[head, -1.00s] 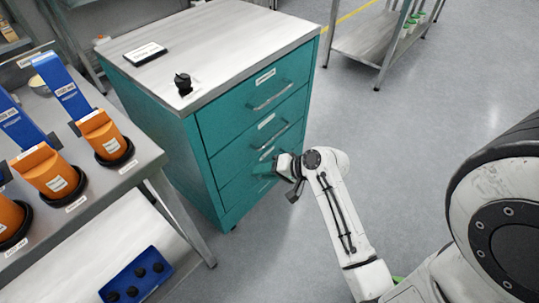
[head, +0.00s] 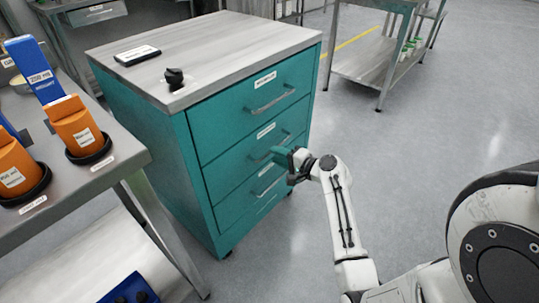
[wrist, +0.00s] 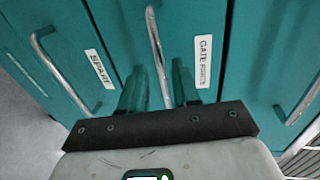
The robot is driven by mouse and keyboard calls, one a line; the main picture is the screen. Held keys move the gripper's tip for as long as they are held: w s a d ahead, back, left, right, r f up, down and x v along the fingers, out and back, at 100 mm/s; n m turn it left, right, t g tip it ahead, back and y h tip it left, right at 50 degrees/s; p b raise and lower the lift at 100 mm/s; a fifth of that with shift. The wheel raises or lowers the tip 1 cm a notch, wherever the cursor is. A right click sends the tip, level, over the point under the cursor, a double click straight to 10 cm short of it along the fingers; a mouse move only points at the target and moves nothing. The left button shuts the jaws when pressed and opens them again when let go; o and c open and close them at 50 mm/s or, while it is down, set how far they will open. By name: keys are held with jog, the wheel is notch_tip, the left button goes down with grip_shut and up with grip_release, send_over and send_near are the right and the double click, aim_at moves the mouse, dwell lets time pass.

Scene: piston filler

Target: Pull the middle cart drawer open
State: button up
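The teal cart (head: 150,140) has a stack of drawers with bar handles, all closed flush. The middle drawer (head: 235,165) carries a white label and a metal handle (head: 260,155); my gripper partly hides its right end in the head view. In the wrist view this handle (wrist: 157,50) runs between the two teal fingers of my gripper (wrist: 157,90), beside a label (wrist: 203,60). The fingers are apart, one on each side of the bar, with gaps visible. My gripper also shows at the drawer front in the head view (head: 284,157). I cannot tell how deep the fingers reach.
The top drawer handle (head: 272,99) and bottom drawer handle (head: 270,187) lie above and below. A bench (head: 120,165) with orange-and-blue parts stands left. A steel shelf (head: 370,60) stands behind. The floor right of the cart is clear.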

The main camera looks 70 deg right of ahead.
jog(key=shift+b+x, duration=0.3)
jog(key=shift+x, duration=1.85)
grip_shut()
